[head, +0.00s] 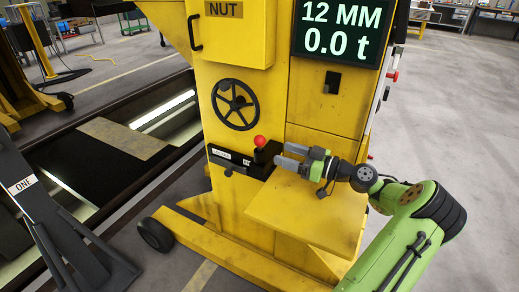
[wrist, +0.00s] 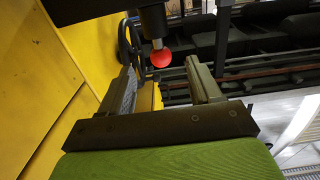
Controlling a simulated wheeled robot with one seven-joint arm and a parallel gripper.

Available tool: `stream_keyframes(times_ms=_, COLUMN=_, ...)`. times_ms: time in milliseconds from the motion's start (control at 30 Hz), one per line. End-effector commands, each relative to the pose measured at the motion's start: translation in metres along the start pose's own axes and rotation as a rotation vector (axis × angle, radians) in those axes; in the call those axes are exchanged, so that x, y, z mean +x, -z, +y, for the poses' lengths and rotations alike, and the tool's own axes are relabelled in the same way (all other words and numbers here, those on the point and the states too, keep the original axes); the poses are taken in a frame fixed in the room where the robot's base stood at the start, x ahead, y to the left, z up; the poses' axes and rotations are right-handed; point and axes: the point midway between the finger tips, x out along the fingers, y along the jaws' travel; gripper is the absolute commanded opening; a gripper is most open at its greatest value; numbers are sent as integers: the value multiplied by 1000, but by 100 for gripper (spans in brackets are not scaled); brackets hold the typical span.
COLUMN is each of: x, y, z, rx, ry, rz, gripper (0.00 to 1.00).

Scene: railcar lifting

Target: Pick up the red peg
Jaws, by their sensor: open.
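The red peg shows as a red ball (head: 260,141) on top of a black holder on the front of the yellow machine in the head view. In the wrist view the red ball (wrist: 161,58) is beyond the fingertips, between them and slightly above, with a short metal stem and a dark body behind it. My gripper (head: 281,155) is just right of the peg in the head view, pointing left toward it. In the wrist view my gripper (wrist: 161,72) has its two fingers apart with nothing between them. The peg's lower part is hidden in the head view.
The yellow machine (head: 305,140) carries a black handwheel (head: 235,104), a display reading 12 MM and 0.0 t (head: 340,28), and a yellow shelf (head: 300,212) below my gripper. A black stand (head: 50,215) labelled ONE stands left by a floor pit. Grey floor is clear at right.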

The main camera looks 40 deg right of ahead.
Motion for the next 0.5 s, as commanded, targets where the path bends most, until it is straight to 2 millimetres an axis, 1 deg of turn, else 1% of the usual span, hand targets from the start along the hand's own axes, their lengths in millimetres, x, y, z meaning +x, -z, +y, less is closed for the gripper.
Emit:
stream_keyframes(times_ms=33, x=14, y=-2, z=-1, rx=0, ry=4, rz=0, gripper=63)
stream_keyframes(times_ms=100, x=28, y=-2, z=-1, rx=1, ry=4, rz=-1, gripper=63)
stream_keyframes(times_ms=267, x=46, y=-2, z=0, rx=1, ry=2, rz=-1, gripper=63)
stream_keyframes(times_ms=400, x=73, y=-3, z=0, rx=0, ry=4, rz=-1, gripper=63)
stream_keyframes(times_ms=500, x=89, y=-2, z=1, rx=2, ry=3, rz=-1, gripper=63)
